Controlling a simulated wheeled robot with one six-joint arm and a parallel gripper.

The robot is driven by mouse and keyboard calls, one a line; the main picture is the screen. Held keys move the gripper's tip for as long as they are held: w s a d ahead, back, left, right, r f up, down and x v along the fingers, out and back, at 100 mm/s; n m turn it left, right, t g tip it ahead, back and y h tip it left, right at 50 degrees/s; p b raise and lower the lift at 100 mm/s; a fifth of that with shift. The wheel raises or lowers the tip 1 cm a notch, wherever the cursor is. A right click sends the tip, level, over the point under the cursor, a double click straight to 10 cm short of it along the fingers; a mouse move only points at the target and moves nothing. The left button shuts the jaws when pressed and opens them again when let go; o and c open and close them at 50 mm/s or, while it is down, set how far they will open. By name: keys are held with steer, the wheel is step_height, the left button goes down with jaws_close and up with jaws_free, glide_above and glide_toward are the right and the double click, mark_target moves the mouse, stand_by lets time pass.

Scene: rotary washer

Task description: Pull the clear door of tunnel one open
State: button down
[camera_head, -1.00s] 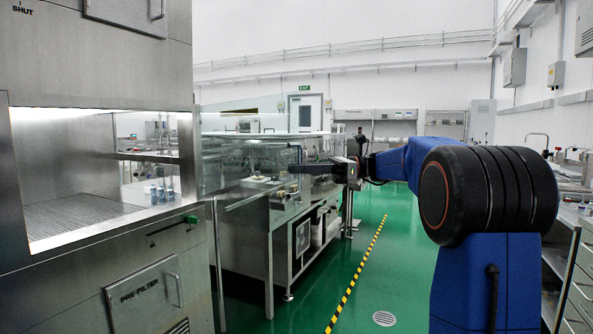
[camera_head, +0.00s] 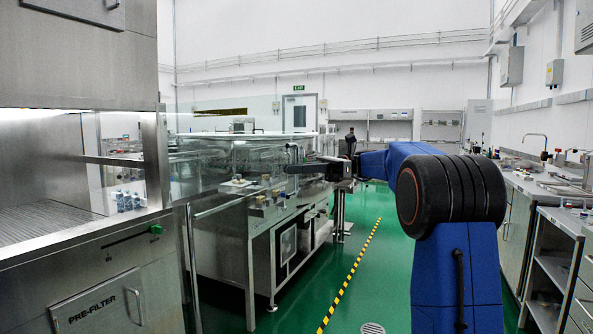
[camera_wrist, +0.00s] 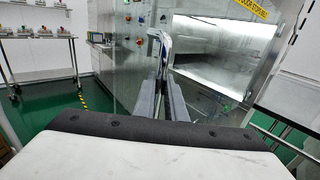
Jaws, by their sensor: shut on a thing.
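The clear door (camera_head: 225,125) is a see-through panel standing out to the right from the steel tunnel housing. The lit tunnel opening (camera_head: 40,165) beside it is uncovered, so the door stands open at an angle. My gripper (camera_head: 288,168) reaches in from the right and is shut on the upright door handle (camera_head: 293,152) near the panel's free edge. In the wrist view, my gripper's fingers (camera_wrist: 163,80) are closed together around the narrow handle (camera_wrist: 161,48). The bright tunnel opening (camera_wrist: 215,50) shows behind them. The exact grip contact is small and partly hidden.
A steel bench (camera_head: 250,235) with small items stands behind the door. A green floor (camera_head: 400,270) with a yellow-black stripe (camera_head: 350,275) lies clear at centre. Steel counters (camera_head: 560,235) line the right side. A trolley rack (camera_wrist: 40,55) shows in the wrist view.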

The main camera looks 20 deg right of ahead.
steer(key=c, duration=1.8)
jaws_free()
